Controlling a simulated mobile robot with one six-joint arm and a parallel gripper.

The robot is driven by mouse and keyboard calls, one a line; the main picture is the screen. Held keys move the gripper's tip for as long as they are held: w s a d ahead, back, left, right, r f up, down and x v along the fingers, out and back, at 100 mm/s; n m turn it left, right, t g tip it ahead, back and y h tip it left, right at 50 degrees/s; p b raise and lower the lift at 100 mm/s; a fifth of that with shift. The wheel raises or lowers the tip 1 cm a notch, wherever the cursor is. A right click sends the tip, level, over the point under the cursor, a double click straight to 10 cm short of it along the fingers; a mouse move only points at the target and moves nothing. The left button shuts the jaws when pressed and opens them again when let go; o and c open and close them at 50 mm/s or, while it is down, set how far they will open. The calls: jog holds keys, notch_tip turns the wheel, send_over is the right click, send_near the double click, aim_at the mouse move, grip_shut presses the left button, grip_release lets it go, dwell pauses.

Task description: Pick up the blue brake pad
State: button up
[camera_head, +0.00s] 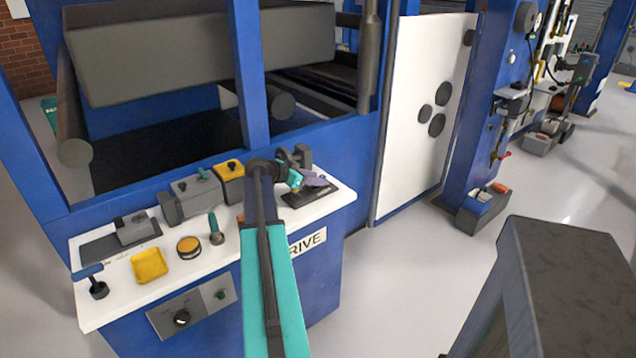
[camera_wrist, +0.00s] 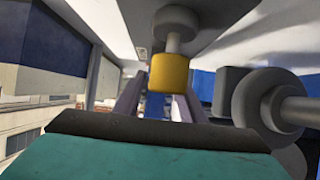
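My gripper (camera_head: 318,183) is at the right end of the white-topped bench, low over a black base plate (camera_head: 312,196). Its two purple-grey fingers stand apart in the wrist view (camera_wrist: 158,105). A narrow blue patch (camera_wrist: 153,107) shows between them, partly hidden by a yellow block; I cannot tell whether it is the blue brake pad or part of the machine behind. I see no contact between the fingers and it. I cannot make out the brake pad for certain in the head view.
The white bench top (camera_head: 215,262) holds a yellow tray (camera_head: 149,265), an orange-topped round button (camera_head: 188,246), a lever (camera_head: 215,230) and grey blocks. Blue machine frame stands behind. A yellow block (camera_wrist: 169,76) is close ahead in the wrist view. Open floor lies right.

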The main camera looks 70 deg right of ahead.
grip_shut()
jog(key=shift+r, duration=0.15)
dwell(0.4)
jog(key=shift+r, duration=0.85)
jog(key=shift+r+b, duration=0.45)
jog(key=shift+r, duration=0.4)
jog(key=a+r+b, duration=0.1)
jog(key=a+b, duration=0.1)
jog(key=a, duration=1.4)
jog(key=shift+r, duration=0.15)
jog(key=shift+s, duration=0.1)
